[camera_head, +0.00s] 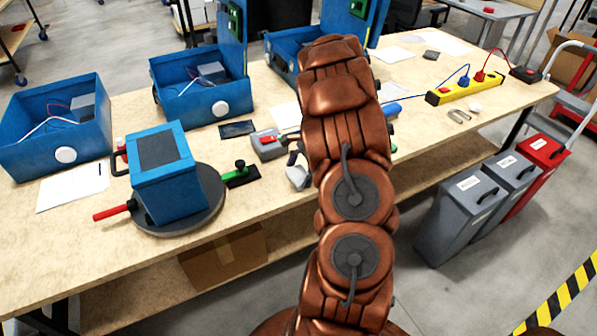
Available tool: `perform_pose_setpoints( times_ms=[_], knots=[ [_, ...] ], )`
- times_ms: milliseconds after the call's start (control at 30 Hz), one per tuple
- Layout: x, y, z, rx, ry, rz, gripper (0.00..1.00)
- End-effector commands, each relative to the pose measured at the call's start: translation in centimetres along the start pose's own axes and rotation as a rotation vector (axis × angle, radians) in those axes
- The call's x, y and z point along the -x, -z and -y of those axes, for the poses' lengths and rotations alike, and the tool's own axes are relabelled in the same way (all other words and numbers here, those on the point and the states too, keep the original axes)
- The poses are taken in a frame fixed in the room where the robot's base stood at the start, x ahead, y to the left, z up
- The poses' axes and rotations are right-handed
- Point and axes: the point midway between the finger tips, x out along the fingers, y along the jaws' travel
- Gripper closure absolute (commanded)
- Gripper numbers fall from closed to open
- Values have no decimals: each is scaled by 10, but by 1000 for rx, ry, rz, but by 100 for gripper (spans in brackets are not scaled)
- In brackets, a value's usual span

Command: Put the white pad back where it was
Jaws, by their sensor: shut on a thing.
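A pale, white-looking pad (298,177) shows just left of my arm, over the front edge of the table. My gripper (294,157) is mostly hidden behind my own arm. Only dark finger parts show, shut on the pad at its upper side. I cannot tell the pad's full shape or whether it touches the table. Similar white round pads sit on the front walls of the left open blue box (30,150) and the middle open blue box (185,104). A small white round piece (475,108) lies on the table at the right.
A closed blue case (167,195) stands on a grey turntable (190,222) with red and green handles. A grey block with a red top (267,145) and a dark flat panel (237,129) lie nearby. A yellow power strip (465,92) is at the right. Bins (455,220) stand on the floor.

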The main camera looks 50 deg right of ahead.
Motion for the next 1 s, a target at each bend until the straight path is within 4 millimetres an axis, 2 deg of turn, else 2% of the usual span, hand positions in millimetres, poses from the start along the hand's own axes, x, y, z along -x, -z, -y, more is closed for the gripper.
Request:
perform_pose_setpoints(
  times_ms=[133,167,233,667,833,1000],
  knots=[
    [0,0,0,0,0,0,42],
    [-1,0,0,0,0,0,8],
    [-1,0,0,0,-1,0,1],
    [3,0,0,1,0,1,0],
    [23,1,1,1,2,-2,0],
    [56,1,2,2,5,-1,0]
  ],
)
